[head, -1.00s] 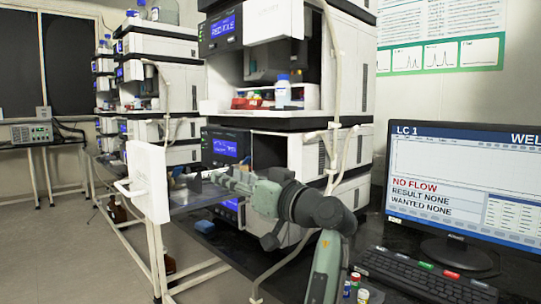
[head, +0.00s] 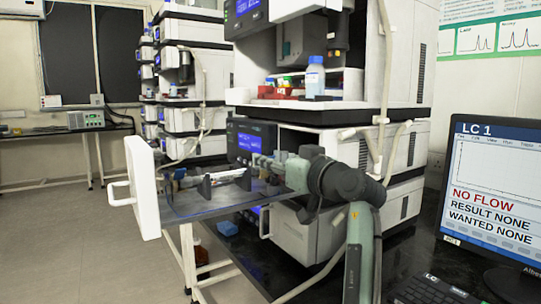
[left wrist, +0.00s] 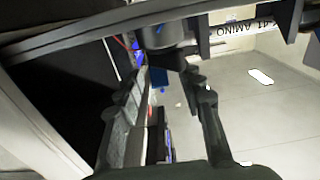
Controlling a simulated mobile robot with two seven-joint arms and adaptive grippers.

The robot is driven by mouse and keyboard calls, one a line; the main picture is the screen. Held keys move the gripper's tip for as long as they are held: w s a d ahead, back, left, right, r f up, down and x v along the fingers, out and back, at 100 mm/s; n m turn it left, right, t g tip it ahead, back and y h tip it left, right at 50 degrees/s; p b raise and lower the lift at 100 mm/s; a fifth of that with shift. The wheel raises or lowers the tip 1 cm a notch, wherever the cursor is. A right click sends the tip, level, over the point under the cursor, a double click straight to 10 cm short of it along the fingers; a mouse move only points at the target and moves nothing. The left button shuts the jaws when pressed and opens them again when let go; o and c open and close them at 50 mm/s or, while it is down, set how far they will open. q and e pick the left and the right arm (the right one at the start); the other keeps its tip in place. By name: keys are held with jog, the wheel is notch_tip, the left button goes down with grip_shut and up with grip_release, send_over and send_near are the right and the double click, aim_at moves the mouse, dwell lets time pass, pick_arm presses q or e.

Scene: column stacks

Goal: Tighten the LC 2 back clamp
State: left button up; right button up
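A column drawer (head: 147,190) with a white front and handle is pulled out of the near instrument stack. A pale column (head: 190,181) lies along it between dark upright holders (head: 204,186). No LC 2 label is readable, and I cannot tell which clamp is the back one. My left gripper (head: 261,163) is over the drawer's inner end. In the left wrist view its two fingers (left wrist: 168,78) are apart, with a dark clamp-like part (left wrist: 165,57) between or just beyond the tips. Contact cannot be told. My right gripper is not in view.
A monitor (head: 495,190) reads LC 1, NO FLOW, RESULT NONE, WANTED NONE. A keyboard (head: 430,290) lies below it. A blue-capped bottle (head: 315,78) stands above the drawer. More stacks (head: 180,95) stand behind. Floor (head: 80,240) at left is free.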

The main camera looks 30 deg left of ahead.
pick_arm(q)
jog(key=shift+w+a, duration=0.2)
jog(key=shift+a, duration=0.25)
jog(key=shift+c, duration=0.5)
grip_shut()
